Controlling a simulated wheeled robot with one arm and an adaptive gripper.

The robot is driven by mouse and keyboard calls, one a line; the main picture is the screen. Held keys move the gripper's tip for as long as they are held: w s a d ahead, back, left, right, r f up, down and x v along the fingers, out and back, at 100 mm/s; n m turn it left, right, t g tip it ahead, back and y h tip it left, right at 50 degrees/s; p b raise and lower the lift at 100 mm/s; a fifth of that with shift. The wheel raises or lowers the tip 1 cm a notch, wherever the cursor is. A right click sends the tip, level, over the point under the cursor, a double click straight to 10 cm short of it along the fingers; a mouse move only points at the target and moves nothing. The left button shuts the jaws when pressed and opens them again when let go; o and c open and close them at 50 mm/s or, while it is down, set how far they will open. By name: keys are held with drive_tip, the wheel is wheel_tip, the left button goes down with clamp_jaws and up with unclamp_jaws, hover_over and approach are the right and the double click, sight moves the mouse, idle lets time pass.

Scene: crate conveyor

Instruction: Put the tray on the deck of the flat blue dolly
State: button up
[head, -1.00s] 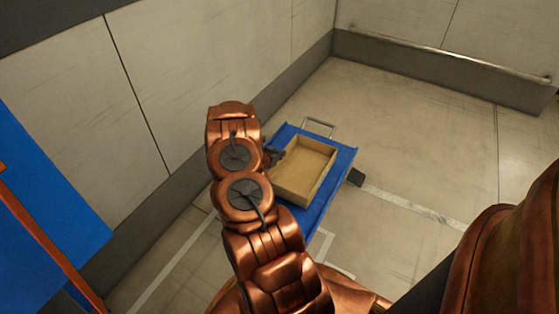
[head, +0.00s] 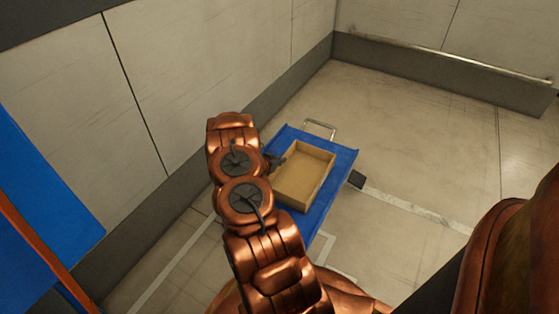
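The tray (head: 318,155) is a shallow tan open box in the middle of the head view. It appears over the deck of the flat blue dolly (head: 338,180), inside its outline. Whether it rests on the deck or hangs just above it I cannot tell. My gripper (head: 276,160) is at the tray's left edge, mostly hidden behind my copper arm. Only a small dark part of it shows, so its fingers cannot be made out. The tray looks empty inside.
The dolly has a metal handle (head: 320,128) at its far end and a dark wheel (head: 356,179) at its right. A grey wall (head: 190,90) runs close along the left. A blue structure with an orange edge (head: 40,215) stands at far left. The floor to the right (head: 430,150) is clear.

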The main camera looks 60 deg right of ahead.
drive_tip(key=o, duration=0.3)
drive_tip(key=shift+r, duration=0.1)
